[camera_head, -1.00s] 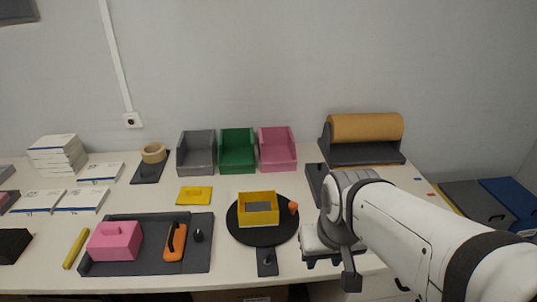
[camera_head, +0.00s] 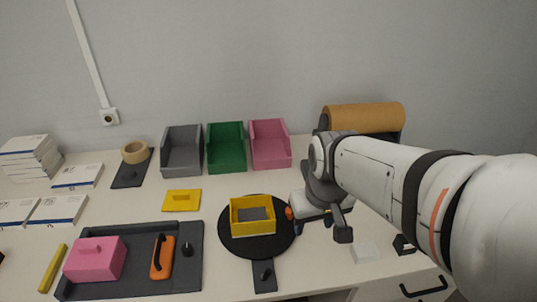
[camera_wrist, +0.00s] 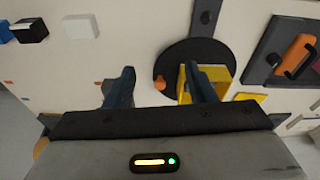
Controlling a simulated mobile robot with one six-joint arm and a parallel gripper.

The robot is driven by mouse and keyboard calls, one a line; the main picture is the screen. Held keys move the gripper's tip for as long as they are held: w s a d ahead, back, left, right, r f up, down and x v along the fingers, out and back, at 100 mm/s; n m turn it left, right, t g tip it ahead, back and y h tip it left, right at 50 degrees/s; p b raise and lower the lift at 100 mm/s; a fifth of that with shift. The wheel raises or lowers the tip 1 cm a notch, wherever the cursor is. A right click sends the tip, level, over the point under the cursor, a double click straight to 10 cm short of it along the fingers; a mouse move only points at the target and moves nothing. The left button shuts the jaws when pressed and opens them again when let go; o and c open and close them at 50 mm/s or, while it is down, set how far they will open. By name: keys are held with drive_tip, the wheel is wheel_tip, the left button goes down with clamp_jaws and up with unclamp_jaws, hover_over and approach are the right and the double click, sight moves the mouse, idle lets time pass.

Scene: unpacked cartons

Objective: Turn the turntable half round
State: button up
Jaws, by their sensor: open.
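The turntable (camera_head: 257,250) is a round black disc on the table. A yellow open box (camera_head: 252,230) stands on it, and an orange peg (camera_head: 289,213) stands at its right rim. My gripper (camera_head: 313,222) is at the right of the turntable, close to the peg. In the wrist view, my gripper (camera_wrist: 158,84) is open, with the orange peg (camera_wrist: 160,83) showing between its fingers. There the right finger overlaps the yellow box (camera_wrist: 215,78) and the dark disc (camera_wrist: 188,57). I cannot tell whether a finger touches either.
A black plate with a knob (camera_head: 264,278) juts from the turntable's front. A dark tray (camera_head: 192,272) with a pink block and orange handle lies left. Grey, green and pink bins (camera_head: 269,143) stand behind. A white block (camera_head: 365,251) and black block (camera_head: 403,244) lie right.

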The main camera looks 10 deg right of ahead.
drive_tip(key=w+f+n+p, duration=0.1)
drive_tip(key=w+f+n, duration=0.1)
drive_tip(key=w, duration=0.4)
drive_tip(key=w+f+n+g+p, duration=0.1)
drive_tip(key=w+f+n, duration=0.2)
drive_tip(key=w, duration=0.3)
drive_tip(key=w+f+n+g+p, duration=0.1)
drive_tip(key=w+f+n, duration=0.1)
drive_tip(key=w, duration=0.4)
drive_tip(key=shift+f, duration=0.35)
drive_tip(key=shift+w+f+n, duration=0.25)
drive_tip(key=shift+f+n, duration=0.15)
drive_tip(key=shift+f, duration=0.25)
wheel_tip(320, 180, down, 7)
drive_tip(key=shift+f+p, duration=0.15)
drive_tip(key=shift+p, duration=0.35)
clamp_jaws()
drive_tip(key=shift+a, duration=0.15)
